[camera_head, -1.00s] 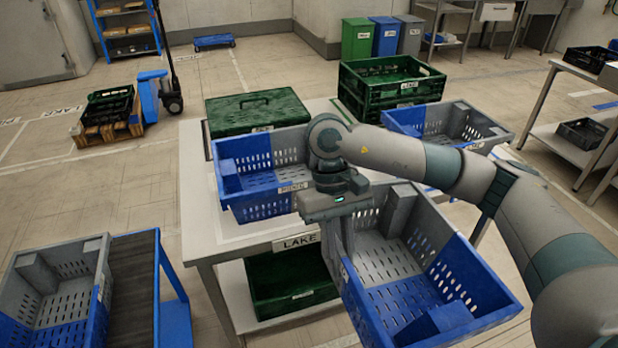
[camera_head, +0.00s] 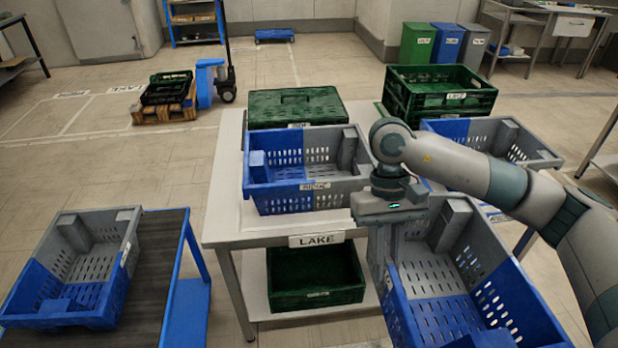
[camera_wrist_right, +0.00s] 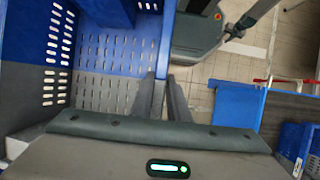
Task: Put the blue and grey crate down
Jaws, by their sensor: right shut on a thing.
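My right gripper (camera_head: 384,245) is shut on the near-left wall of a blue and grey crate (camera_head: 535,305) and holds it in front of the table's right side. The crate looks empty, its grey end toward the table and its blue end toward me. The lower part of the crate is cut off by the picture edge. In the right wrist view the fingers (camera_wrist_right: 166,95) pinch the wall of the crate (camera_wrist_right: 115,60). My left gripper is not in view.
A conveyor (camera_head: 160,260) at left carries a blue-grey crate (camera_head: 75,310). Floor shows between conveyor and table.

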